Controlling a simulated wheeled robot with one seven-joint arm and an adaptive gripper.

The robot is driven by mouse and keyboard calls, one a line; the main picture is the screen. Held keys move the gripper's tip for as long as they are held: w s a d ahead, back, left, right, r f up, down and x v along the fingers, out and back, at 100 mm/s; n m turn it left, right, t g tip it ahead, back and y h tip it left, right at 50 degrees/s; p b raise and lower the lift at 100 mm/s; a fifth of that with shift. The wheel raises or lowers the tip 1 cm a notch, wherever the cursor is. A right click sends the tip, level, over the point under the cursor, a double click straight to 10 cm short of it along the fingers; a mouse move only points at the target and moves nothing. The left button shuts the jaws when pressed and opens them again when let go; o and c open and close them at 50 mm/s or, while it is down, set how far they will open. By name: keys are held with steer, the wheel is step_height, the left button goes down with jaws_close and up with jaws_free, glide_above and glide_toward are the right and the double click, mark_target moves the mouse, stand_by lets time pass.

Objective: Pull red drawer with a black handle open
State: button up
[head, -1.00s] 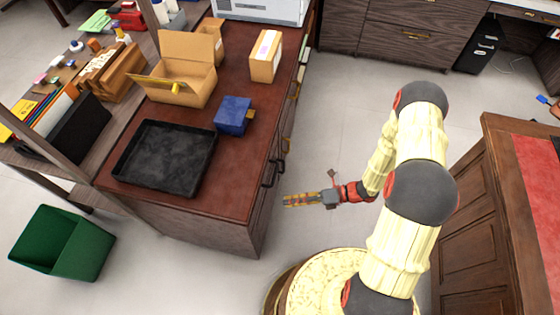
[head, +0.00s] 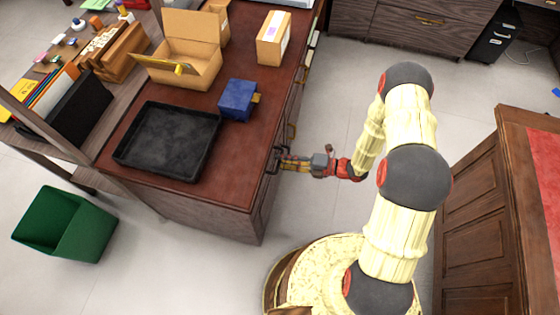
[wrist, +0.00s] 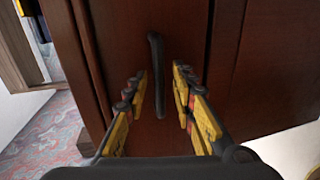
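The red-brown drawer front (wrist: 120,50) fills much of the wrist view, with a dark vertical-looking bar handle (wrist: 156,70) on it. My gripper (wrist: 157,95) is open, one yellow-and-black finger on each side of the handle, with gaps showing between fingers and handle. In the head view my gripper (head: 283,163) is at the side of the red-topped desk, by a black handle (head: 272,160). The drawer front is seen too edge-on there to make out well, and the fingertips partly overlap the handle.
The desk top (head: 255,155) holds a black tray (head: 165,142), a blue box (head: 238,99) and cardboard boxes (head: 274,38). A wooden cabinet (head: 468,220) stands to the right of my arm. Grey floor (head: 345,75) lies open between desk and cabinet. A green bin (head: 65,225) stands at left.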

steer(key=shift+w+a+f, duration=0.1)
steer(key=shift+w+a, duration=0.15)
steer(key=shift+a, duration=0.45)
steer(key=shift+c, duration=1.4)
steer(key=c, duration=0.4)
